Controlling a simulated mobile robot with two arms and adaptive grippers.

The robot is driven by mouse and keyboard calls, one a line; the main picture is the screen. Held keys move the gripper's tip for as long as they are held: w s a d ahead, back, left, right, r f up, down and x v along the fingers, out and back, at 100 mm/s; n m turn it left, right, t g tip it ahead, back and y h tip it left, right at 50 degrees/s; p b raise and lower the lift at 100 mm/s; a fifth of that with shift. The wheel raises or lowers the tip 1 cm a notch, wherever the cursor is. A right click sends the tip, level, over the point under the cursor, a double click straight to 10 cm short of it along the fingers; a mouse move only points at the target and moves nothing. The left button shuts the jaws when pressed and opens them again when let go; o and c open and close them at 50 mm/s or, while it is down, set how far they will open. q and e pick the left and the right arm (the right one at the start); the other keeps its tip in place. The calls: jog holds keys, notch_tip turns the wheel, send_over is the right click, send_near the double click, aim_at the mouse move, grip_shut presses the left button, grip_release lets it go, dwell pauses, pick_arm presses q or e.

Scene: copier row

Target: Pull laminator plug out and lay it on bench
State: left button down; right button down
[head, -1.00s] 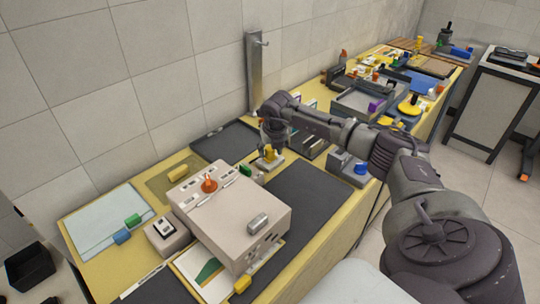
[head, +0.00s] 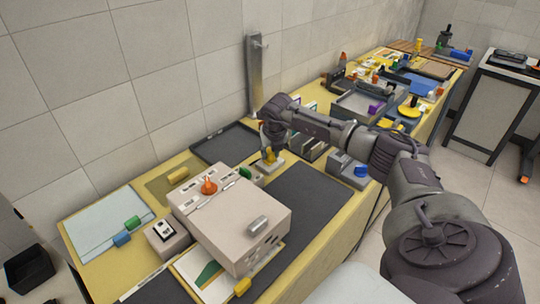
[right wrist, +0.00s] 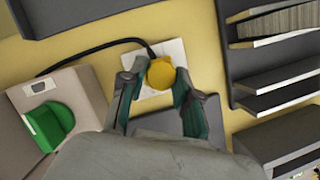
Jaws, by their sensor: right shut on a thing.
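The yellow plug (right wrist: 160,73) sits over a white socket plate (right wrist: 144,56) on the bench, and a black cord runs left from it in the right wrist view. In the head view the plug (head: 269,155) shows small below my right gripper (head: 270,148). My right gripper (right wrist: 159,88) is shut on the plug, with one finger on each side of it. I cannot tell whether the plug is fully seated. My left gripper is not in view. The yellow bench top (head: 320,260) has bare strips near its front edge.
A large beige machine with a red knob (head: 209,186) stands left of the plug. A green part (right wrist: 48,124) shows on a beige box in the wrist view. Dark shelved trays (right wrist: 275,70) stand close on the right. A dark mat (head: 310,195) lies in front.

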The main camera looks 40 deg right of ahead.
aim_at(270, 152)
jog(key=shift+r, duration=0.2)
jog(key=shift+w+r+p, duration=0.1)
jog(key=shift+r+p, duration=0.05)
jog(key=shift+p, duration=0.2)
jog(key=shift+r+p, duration=0.35)
jog(key=shift+r, duration=0.3)
jog(key=shift+r+p, duration=0.35)
jog(key=shift+r, duration=0.05)
jog(key=shift+r+p, duration=1.05)
jog(key=shift+r, duration=0.55)
